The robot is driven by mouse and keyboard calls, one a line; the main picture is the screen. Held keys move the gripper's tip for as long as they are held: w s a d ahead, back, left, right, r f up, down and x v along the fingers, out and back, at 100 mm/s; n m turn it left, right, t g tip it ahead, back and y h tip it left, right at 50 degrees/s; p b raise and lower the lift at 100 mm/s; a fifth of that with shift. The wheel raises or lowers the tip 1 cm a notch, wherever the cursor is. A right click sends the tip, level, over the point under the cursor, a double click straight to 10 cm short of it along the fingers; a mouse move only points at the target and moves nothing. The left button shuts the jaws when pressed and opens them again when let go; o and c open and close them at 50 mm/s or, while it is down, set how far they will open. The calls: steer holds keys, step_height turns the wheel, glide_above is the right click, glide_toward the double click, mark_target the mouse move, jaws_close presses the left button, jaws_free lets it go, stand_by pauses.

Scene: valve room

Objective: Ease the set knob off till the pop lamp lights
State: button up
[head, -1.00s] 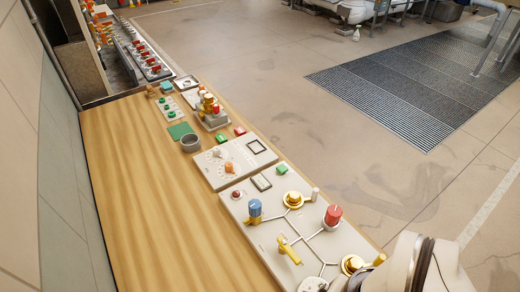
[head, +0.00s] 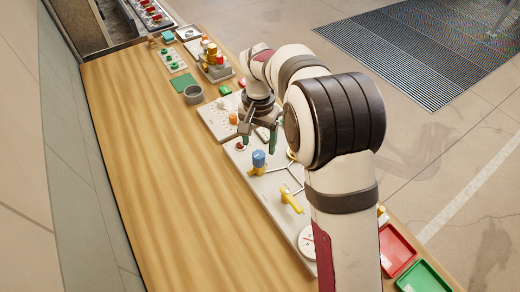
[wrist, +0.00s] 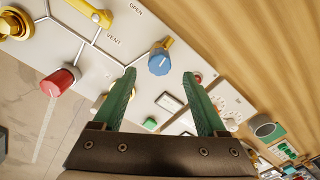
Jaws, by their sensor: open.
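My gripper (head: 259,140) is open and empty, above the far end of the pale valve panel (head: 268,200). A blue knob (head: 258,158) on a brass body stands just nearer than the fingers; in the wrist view the blue knob (wrist: 158,64) shows between and beyond the fingertips, apart from them. A red knob (wrist: 60,82) shows left in the wrist view; my arm hides it in the head view. No label shows which is the set knob. A small dark-red round lamp (head: 240,147), possibly the pop lamp, looks unlit; its label is unreadable.
A yellow lever (head: 291,203) marked VENT and OPEN and a round gauge (head: 309,242) sit nearer on the panel. A second panel with an orange knob (head: 233,118) lies beyond. Red (head: 396,250) and green (head: 425,278) trays sit at right. The bench's left side (head: 150,170) is clear.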

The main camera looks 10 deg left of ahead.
mark_target(259, 154)
step_height(259, 154, down, 6)
steer(key=shift+f, duration=0.15)
steer(key=shift+c, duration=0.3)
